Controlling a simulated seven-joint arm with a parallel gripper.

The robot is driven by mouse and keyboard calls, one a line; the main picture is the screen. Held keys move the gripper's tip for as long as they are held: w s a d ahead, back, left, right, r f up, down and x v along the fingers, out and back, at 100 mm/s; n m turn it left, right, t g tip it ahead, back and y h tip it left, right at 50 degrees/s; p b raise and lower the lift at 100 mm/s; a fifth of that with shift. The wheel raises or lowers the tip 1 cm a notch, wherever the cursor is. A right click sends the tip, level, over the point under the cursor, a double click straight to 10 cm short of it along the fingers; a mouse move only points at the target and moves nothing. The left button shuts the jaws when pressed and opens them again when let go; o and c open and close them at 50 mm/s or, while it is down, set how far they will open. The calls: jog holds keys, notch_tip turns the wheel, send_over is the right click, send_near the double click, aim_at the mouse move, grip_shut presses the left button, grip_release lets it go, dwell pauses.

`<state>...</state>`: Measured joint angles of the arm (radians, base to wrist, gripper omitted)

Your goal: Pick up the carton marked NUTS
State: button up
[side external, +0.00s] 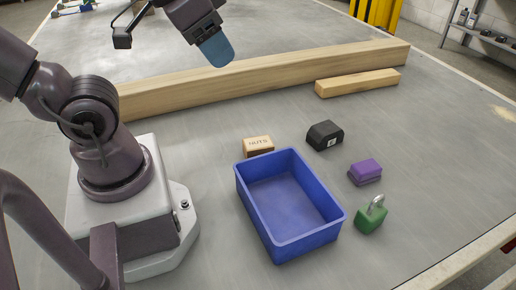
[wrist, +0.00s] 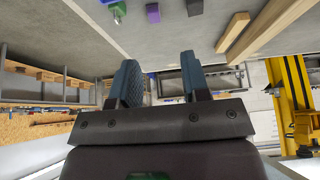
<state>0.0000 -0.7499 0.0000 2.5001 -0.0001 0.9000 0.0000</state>
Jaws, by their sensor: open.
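The carton marked NUTS (side external: 258,145) is a small brown box on the grey table, just behind the back left edge of the blue bin. Its top lettering shows in the side external view, and the bin hides part of its front. I cannot make the carton out in the wrist view. My gripper (side external: 216,48) is high above the table at the top of the side external view, up and left of the carton and well apart from it. In the wrist view my gripper (wrist: 160,82) has its two fingers spread with nothing between them.
The empty blue bin (side external: 262,238) stands beside the carton. A black block (side external: 325,135), a purple block (side external: 365,172) and a green padlock (side external: 370,217) lie to its right. A long wooden beam (side external: 270,75) and a shorter one (side external: 357,83) lie behind.

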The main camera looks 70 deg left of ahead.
jog(key=o, duration=0.9)
jog(key=shift+c, duration=0.2)
